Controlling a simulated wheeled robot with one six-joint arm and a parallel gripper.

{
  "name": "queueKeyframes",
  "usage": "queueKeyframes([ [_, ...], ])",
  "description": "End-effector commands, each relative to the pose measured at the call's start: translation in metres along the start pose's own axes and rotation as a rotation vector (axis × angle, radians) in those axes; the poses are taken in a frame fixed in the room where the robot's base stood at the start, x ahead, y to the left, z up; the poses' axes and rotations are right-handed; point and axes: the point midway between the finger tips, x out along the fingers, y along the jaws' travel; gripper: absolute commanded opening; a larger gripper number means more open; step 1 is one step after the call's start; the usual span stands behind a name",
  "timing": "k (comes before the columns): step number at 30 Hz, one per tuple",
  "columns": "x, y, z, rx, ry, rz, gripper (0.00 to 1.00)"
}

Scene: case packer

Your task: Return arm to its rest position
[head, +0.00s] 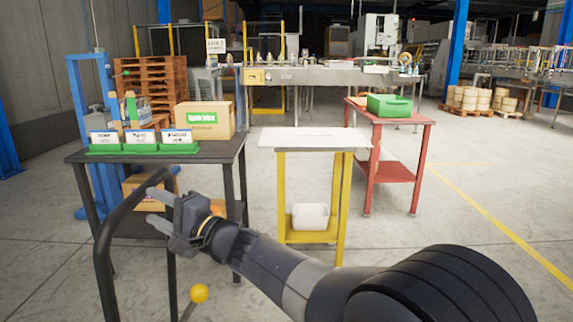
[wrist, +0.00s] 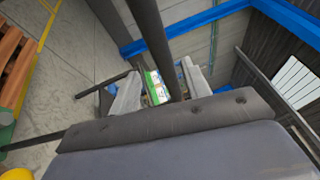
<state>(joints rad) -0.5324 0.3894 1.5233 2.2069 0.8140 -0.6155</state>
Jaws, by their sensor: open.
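My gripper (head: 160,207) is in the lower left of the head view, at the end of my dark arm reaching in from the lower right. Its two fingers are apart, with nothing seen held between them. It is in front of the dark table (head: 215,152) and below its top, close to a curved black rail (head: 103,235). In the wrist view the gripper's grey fingers (wrist: 160,93) stand apart, with a dark bar and a green and white item showing beyond them.
The dark table holds a cardboard box (head: 217,133) and green trays (head: 143,148) with cards. A white-topped yellow stand (head: 314,140) is in the middle. A red table (head: 393,116) with a green bin (head: 390,104) is to the right. Floor is open at right.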

Motion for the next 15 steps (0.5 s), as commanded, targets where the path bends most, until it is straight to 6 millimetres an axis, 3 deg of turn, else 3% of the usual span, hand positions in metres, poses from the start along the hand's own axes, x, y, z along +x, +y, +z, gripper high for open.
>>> queueKeyframes([
  [3,-0.017,0.000,0.000,0.000,0.000,0.001,0.45],
  [15,0.060,-0.001,0.000,0.000,-0.001,-0.002,0.45],
])
